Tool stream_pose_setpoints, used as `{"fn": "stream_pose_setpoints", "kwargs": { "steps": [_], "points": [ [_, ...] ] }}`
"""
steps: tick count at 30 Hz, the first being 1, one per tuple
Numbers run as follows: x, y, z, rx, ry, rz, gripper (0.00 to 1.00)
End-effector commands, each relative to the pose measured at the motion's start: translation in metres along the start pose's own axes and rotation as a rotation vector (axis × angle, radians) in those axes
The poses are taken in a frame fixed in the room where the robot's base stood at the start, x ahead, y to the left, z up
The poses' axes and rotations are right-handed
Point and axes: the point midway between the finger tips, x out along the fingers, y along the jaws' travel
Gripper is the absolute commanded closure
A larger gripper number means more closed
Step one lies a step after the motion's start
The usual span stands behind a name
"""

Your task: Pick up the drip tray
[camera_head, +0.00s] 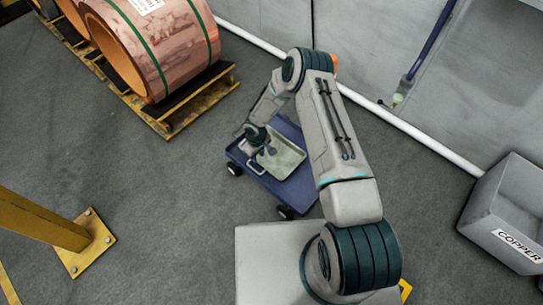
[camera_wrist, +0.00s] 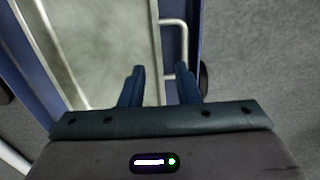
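The drip tray (camera_head: 285,160) is a shallow grey-green tray with a pale rim, lying on a blue wheeled cart (camera_head: 299,192). A metal loop handle (camera_head: 255,168) sticks out from its side. In the wrist view the tray (camera_wrist: 95,40) fills the upper left, and its handle (camera_wrist: 184,45) shows at top centre. My gripper (camera_head: 257,148) is over the tray's handle side. In the wrist view my gripper (camera_wrist: 161,76) has its two blue fingers apart with nothing held between them. The fingers lie over the rim and the handle's lower end; their height above it is unclear.
A copper foil coil (camera_head: 160,45) sits on a yellow-edged pallet (camera_head: 185,110) at upper left. A yellow post (camera_head: 45,220) stands at lower left. A grey bin labelled COPPER (camera_head: 495,205) is at right. A wall with a white pipe (camera_head: 415,130) runs behind. Floor left of the cart is clear.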

Motion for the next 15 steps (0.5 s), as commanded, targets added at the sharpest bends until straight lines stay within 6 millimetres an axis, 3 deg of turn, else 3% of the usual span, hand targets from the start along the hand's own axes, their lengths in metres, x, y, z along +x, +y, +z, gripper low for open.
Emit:
{"fn": "stream_pose_setpoints", "kwargs": {
  "steps": [5,15],
  "points": [
    [0.01,0.001,0.001,0.001,-0.001,-0.001,0.71],
    [0.055,0.006,0.002,0.002,0.0,-0.001,0.71]
  ]
}}
